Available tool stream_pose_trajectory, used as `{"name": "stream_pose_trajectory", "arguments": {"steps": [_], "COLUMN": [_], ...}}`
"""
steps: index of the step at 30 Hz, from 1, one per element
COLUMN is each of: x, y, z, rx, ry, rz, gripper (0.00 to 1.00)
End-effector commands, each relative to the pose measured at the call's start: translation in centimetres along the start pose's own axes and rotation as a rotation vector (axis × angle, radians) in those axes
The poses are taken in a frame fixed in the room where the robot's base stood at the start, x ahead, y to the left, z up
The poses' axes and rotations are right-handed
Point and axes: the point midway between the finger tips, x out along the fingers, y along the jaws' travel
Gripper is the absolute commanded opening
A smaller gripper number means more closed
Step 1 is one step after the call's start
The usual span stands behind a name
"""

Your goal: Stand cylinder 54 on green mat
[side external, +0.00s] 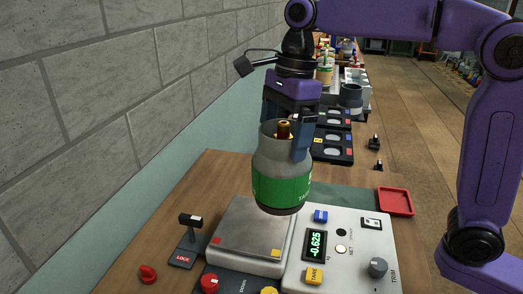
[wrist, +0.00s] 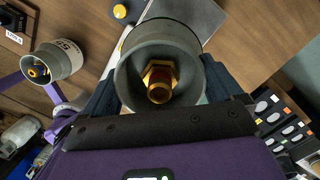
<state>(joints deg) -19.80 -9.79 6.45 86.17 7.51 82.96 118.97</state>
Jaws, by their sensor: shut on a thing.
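My gripper (side external: 287,142) is shut on a grey cylinder with a green band (side external: 281,182), fingers on either side of its collar. The cylinder is upright, with a brass valve in its open top; the wrist view shows the collar and valve (wrist: 159,82) from above. Its number is not legible. In the side view it hangs over the back right part of the scale plate (side external: 245,230), apparently clear of it. A dark green mat (side external: 345,198) lies behind the scale's control panel, partly hidden by the cylinder.
The scale panel (side external: 345,245) has a display reading -0.625, buttons and a knob. A red tray (side external: 395,201) sits right of the mat. A lock lever (side external: 188,232) stands left. Black slotted trays (side external: 332,145) are behind. Another grey cylinder (wrist: 53,60) shows in the wrist view.

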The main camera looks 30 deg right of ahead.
Motion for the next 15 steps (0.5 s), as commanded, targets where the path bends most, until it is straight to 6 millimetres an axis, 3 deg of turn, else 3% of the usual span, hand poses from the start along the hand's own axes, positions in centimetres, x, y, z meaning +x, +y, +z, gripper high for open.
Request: {"name": "stream_pose_trajectory", "arguments": {"steps": [6, 15], "x": [-2.0, -3.6], "y": [3.5, 6.2], "z": [-1.7, -3.1], "rx": [0.0, 0.0], "ry": [-0.001, -0.001], "rz": [-0.001, 0.0], "gripper": [0.08, 0.08]}}
